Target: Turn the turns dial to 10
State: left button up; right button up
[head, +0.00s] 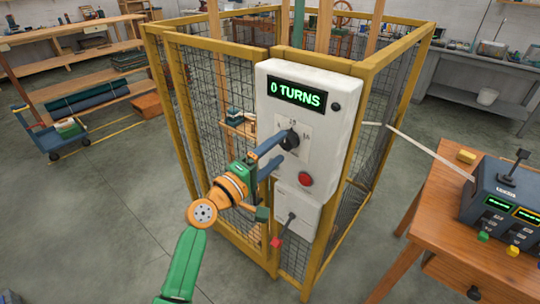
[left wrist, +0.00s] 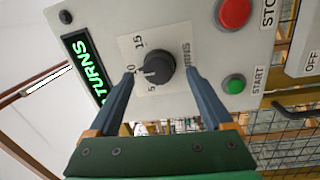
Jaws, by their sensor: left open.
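The turns dial (head: 290,139) is a black round knob on the front of a white control box (head: 318,125); it also shows in the left wrist view (left wrist: 159,68). Numbers 5 and 15 show on its plate, and a 10 is partly hidden by a finger. A pale mark on the knob faces roughly the 10 side. The display (head: 297,94) reads "0 TURNS". My left gripper (head: 279,151) is open, its two blue fingers on either side of the knob; I cannot tell whether they touch it. My right gripper is not in view.
A red button (head: 305,179) is below the dial, and a green START button (left wrist: 234,84) is beside it in the wrist view. A wooden table (head: 445,205) with a dark device (head: 500,190) stands at right.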

pick_arm(q)
jog(key=v, duration=0.5)
jog(key=shift+a+b, duration=0.1)
jog(key=shift+b, duration=0.2)
